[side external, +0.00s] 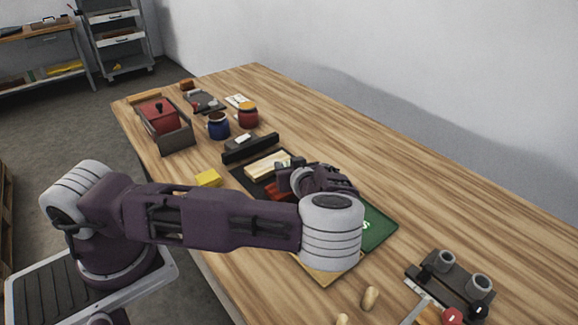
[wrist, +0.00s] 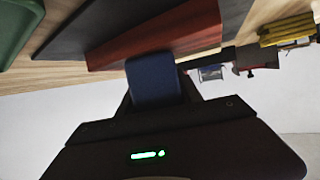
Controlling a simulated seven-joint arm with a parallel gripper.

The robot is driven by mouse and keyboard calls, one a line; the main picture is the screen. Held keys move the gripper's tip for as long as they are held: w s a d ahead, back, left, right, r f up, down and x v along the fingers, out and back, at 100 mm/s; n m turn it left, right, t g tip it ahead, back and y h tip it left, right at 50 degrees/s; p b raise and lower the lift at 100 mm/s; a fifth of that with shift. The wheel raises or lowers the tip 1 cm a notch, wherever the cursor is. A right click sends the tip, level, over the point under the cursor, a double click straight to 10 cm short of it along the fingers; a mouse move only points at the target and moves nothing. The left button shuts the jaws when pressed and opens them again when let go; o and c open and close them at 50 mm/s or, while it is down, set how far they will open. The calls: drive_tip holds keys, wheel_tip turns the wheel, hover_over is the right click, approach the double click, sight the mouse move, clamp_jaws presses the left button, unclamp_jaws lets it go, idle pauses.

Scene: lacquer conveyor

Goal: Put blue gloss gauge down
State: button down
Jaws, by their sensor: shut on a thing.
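My gripper (wrist: 154,90) is shut on a small dark-blue block with rounded corners, which I take to be the blue gloss gauge (wrist: 153,76). In the wrist view the gauge stands between the fingers, in front of a long red block (wrist: 165,36) and a dark mat or board (wrist: 78,38). Whether the gauge touches anything below cannot be told. In the side external view my wrist and gripper are over the middle of the table, near the red block (side external: 278,190); my arm hides the gauge there.
A green mat with a white mark (side external: 378,230) lies right of my wrist. A dark rack (side external: 455,285) is front right. The table's right side is clear.

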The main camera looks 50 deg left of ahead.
drive_tip(key=c, duration=0.8)
unclamp_jaws()
drive_tip(key=shift+f, duration=0.1)
